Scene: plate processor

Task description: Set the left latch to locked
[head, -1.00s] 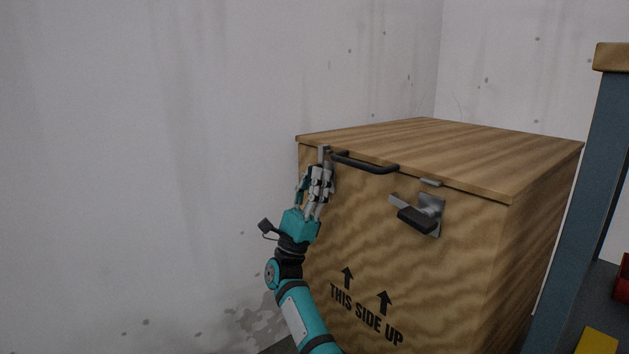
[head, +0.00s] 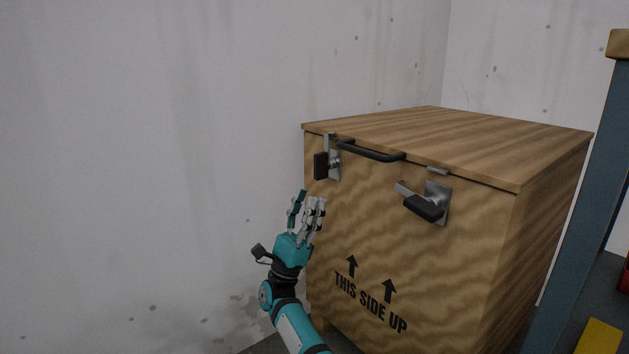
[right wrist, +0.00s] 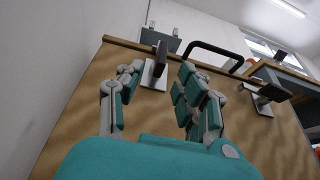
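The left latch (head: 322,166) is on the upper left of the wooden crate's front, with a black grip and a metal plate. Its metal arm points straight up to the lid's edge. It also shows in the right wrist view (right wrist: 160,56), beyond my fingers. My right gripper (head: 310,198) is open and empty, just below the left latch and apart from it. In the right wrist view its fingers (right wrist: 158,80) are spread. My left gripper is not in view.
The crate (head: 400,255) has a black lid handle (head: 370,152) and a right latch (head: 425,206), whose metal arm slants up-left, below the lid's catch (head: 437,170). A plain wall (head: 140,150) is at left. A blue post (head: 580,200) stands at right.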

